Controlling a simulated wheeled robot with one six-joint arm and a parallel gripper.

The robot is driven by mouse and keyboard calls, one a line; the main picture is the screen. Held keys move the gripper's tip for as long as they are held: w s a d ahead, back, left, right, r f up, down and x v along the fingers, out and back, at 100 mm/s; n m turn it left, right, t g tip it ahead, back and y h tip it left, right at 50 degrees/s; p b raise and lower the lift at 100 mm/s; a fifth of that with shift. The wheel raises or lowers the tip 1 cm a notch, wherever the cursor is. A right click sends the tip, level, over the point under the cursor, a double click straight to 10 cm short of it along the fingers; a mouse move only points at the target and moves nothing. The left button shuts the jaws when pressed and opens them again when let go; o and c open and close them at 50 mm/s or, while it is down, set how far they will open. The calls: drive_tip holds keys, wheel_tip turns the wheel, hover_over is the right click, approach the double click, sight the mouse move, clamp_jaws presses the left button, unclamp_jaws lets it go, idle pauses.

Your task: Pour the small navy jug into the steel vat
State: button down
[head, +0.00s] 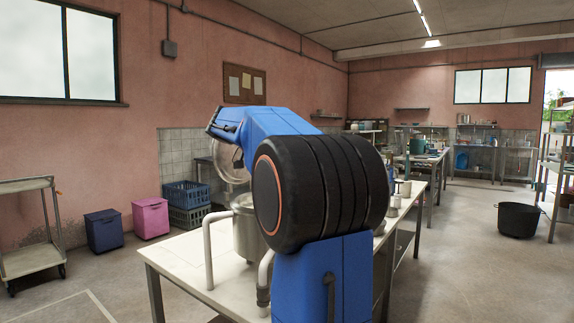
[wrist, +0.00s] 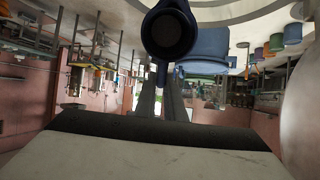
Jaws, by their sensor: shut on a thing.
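The small navy jug (wrist: 168,32) shows at the top centre of the wrist view, with a dark round opening or end toward the camera. My gripper (wrist: 164,78) is shut on it, the two fingers reaching up to its lower edge. The room appears upside down in that view, so my wrist is rolled over; the jug's exact tilt and contents cannot be told. In the head view the steel vat (head: 246,238) stands on the pale table, partly behind my arm. My gripper and the jug are hidden there by my arm.
A clear round lid (head: 229,162) stands raised above the vat. A pale pipe (head: 208,250) rises beside it on the table (head: 185,255). Blue crates (head: 187,205), a pink bin (head: 151,218) and a trolley (head: 28,225) stand to the left. The right floor is mostly open.

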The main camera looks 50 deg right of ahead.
drive_tip(key=shift+s+d+r+t+y, duration=0.1)
drive_tip(key=shift+s+d+t+y, duration=0.1)
drive_tip(key=shift+d+y, duration=0.4)
drive_tip(key=shift+s+d+r+t+y, duration=0.15)
drive_tip(key=shift+d+y, duration=0.25)
drive_tip(key=shift+y, duration=0.4)
drive_tip(key=d+f+y, duration=0.1)
drive_tip(key=y, duration=0.1)
drive_tip(key=d+f+t+y, duration=0.1)
drive_tip(key=y, duration=0.1)
drive_tip(key=f+t+y, duration=0.1)
drive_tip(key=f+y, duration=0.1)
drive_tip(key=y, duration=0.1)
drive_tip(key=shift+s+d, duration=0.4)
drive_tip(key=shift+a+f+t+y, duration=0.1)
drive_tip(key=shift+f+t+y, duration=0.25)
drive_tip(key=shift+f+y, duration=0.55)
drive_tip(key=shift+r, duration=0.2)
drive_tip(key=s+a+r, duration=0.3)
drive_tip(key=r, duration=0.1)
drive_tip(key=shift+s+a, duration=0.2)
drive_tip(key=shift+a, duration=0.15)
